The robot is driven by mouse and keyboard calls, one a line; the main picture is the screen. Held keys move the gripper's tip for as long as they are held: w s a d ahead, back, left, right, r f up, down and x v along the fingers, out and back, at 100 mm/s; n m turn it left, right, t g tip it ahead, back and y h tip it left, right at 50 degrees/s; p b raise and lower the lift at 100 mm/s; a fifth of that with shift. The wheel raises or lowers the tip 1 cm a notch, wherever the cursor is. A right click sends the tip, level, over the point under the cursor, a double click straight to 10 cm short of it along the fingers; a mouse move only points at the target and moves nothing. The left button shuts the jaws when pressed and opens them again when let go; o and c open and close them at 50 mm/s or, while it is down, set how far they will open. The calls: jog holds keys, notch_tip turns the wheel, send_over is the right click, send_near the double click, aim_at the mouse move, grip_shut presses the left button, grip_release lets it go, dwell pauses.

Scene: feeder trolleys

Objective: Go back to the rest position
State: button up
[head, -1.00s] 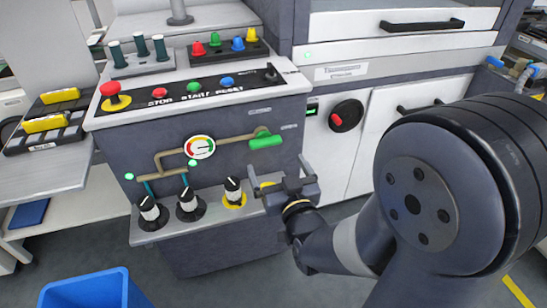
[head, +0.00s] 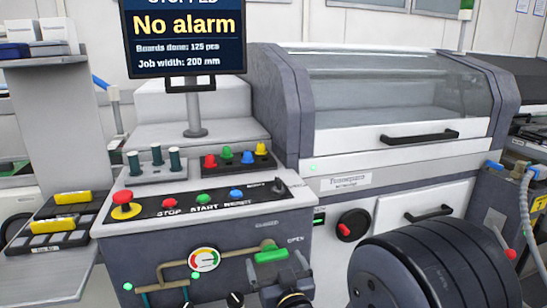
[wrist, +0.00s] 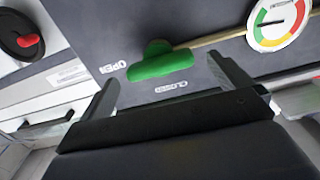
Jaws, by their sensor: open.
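My gripper (head: 277,272) is at the bottom of the head view, in front of the control panel and close to the green valve handle (head: 271,256). In the wrist view, the fingers of my gripper (wrist: 170,78) stand wide apart with nothing held between them. The green handle (wrist: 160,66) shows beyond and between the fingers, lying roughly in line with its pipe, between the OPEN and CLOSED labels. I see no contact, but the exact gap is hard to tell.
The control console carries a red stop button (head: 123,206), coloured buttons and a round gauge (head: 204,259). A monitor (head: 186,37) reading "No alarm" stands above it. A machine with a black door handle (head: 420,137) is at the right. Yellow-topped feeders (head: 65,211) sit at left.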

aim_at(274, 259)
jog(key=x, duration=0.2)
jog(key=shift+w, duration=0.4)
jog(key=shift+w+a, duration=0.15)
jog(key=shift+w, duration=0.05)
jog(key=shift+p, duration=0.45)
jog(key=shift+n, duration=0.3)
jog(key=shift+f+b, duration=0.1)
jog(key=shift+b, duration=0.25)
